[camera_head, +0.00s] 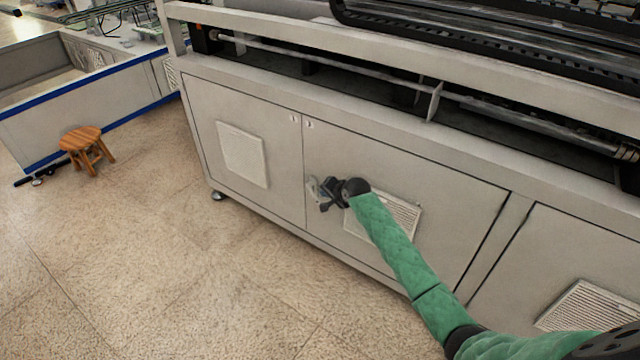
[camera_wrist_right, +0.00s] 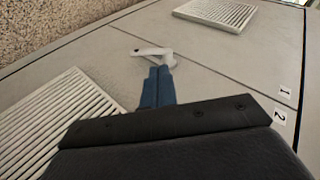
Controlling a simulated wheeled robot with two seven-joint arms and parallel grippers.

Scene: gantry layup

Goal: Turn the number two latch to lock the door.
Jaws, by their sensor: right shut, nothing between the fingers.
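The number two latch (camera_wrist_right: 150,52) is a small pale metal handle on a grey cabinet door, close to the seam between two doors. It also shows in the head view (camera_head: 313,186), partly hidden by my right gripper. My right gripper (camera_head: 320,194) is shut and empty at the latch. In the right wrist view its blue fingers (camera_wrist_right: 157,85) reach the latch's base end; I cannot tell whether they touch it. The number 2 label (camera_wrist_right: 279,118) is on the same door (camera_head: 450,185) as the latch. My left gripper is not in view.
The neighbouring door (camera_head: 285,165) carries the number 1 label (camera_wrist_right: 285,92) and a vent (camera_head: 243,155). Another vent (camera_head: 405,215) lies behind my right forearm. A wooden stool (camera_head: 84,146) stands at the far left. The floor before the cabinet is clear.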

